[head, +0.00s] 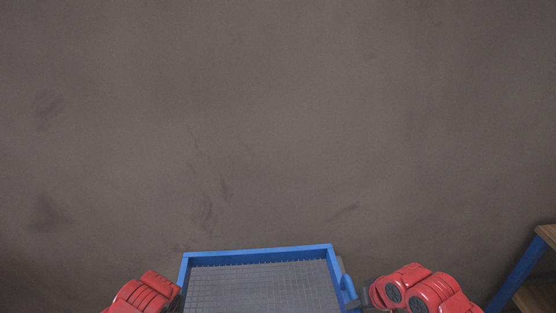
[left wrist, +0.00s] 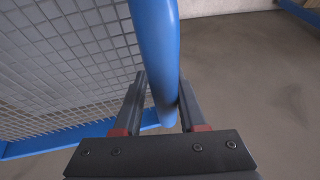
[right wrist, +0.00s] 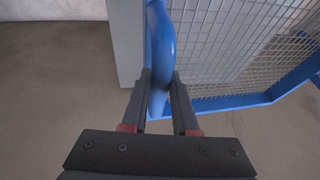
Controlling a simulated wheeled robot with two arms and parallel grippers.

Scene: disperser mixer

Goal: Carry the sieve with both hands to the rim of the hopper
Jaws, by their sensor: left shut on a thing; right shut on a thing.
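The sieve (head: 262,285) is a blue rectangular frame with a grey wire mesh, at the bottom of the head view, its near part cut off. My right gripper (right wrist: 160,84) is shut on the blue handle (right wrist: 160,40) at the sieve's right side. My left gripper (left wrist: 161,95) is shut on the other blue handle (left wrist: 155,45); in the head view only part of the red left arm shows at the lower left. The mesh also shows beside the handle in both wrist views. I cannot make out the hopper for certain in any view.
A shelf or table with a wooden top (head: 547,235) and a blue leg (head: 519,270) stands at the far right. A grey upright panel (right wrist: 126,40) shows close to the right handle in the right wrist view. Bare brown-grey floor fills most of the head view.

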